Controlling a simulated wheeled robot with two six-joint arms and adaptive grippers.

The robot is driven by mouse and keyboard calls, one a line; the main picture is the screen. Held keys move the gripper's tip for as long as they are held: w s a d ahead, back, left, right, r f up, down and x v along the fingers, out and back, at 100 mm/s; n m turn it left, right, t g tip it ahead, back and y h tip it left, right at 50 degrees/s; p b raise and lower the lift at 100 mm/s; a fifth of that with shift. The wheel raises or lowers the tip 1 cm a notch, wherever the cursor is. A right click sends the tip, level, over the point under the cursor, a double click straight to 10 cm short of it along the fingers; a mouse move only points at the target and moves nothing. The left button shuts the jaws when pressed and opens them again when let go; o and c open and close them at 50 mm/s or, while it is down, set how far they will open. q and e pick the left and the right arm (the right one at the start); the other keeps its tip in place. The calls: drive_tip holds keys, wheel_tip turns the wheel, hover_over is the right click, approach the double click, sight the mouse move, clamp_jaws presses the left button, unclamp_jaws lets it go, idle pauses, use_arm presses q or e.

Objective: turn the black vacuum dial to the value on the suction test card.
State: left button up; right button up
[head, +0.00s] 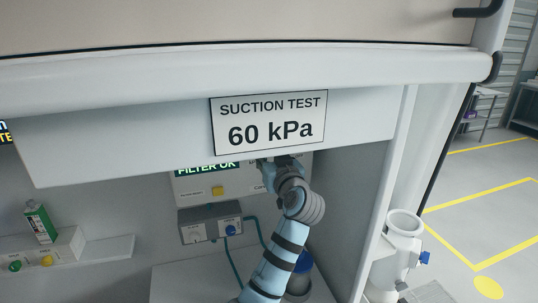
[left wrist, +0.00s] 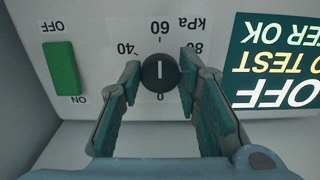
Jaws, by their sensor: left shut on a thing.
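The suction test card (head: 268,122) reads "SUCTION TEST 60 kPa" on the white overhang in the head view. The black vacuum dial (left wrist: 159,71) is in the left wrist view, on a white panel with upside-down print. Around it are the marks 40, 60, 80 kPa and 0. Its white line stands upright in the picture, in line with the 60 above and the 0 below. My left gripper (left wrist: 158,85) has one finger on each side of the dial and is shut on it. In the head view my left gripper (head: 272,170) hides the dial. My right gripper is not in view.
A green switch (left wrist: 62,68) marked OFF and ON is beside the dial. A dark sign (left wrist: 280,62) is on the other side. In the head view, a grey box (head: 210,222) with a blue knob and hoses sits below the panel. The overhang is close above my gripper.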

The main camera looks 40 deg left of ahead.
use_arm(q)
drive_tip(key=shift+f, duration=0.2)
drive_tip(key=o, duration=1.1)
drive_tip(key=shift+r, duration=0.1)
drive_tip(key=v, duration=0.7)
drive_tip(key=shift+s+d+r, duration=0.1)
drive_tip(key=shift+s+d, duration=0.15)
drive_tip(key=shift+d, duration=0.1)
drive_tip(key=shift+w+a, duration=0.1)
drive_tip(key=shift+a, duration=0.15)
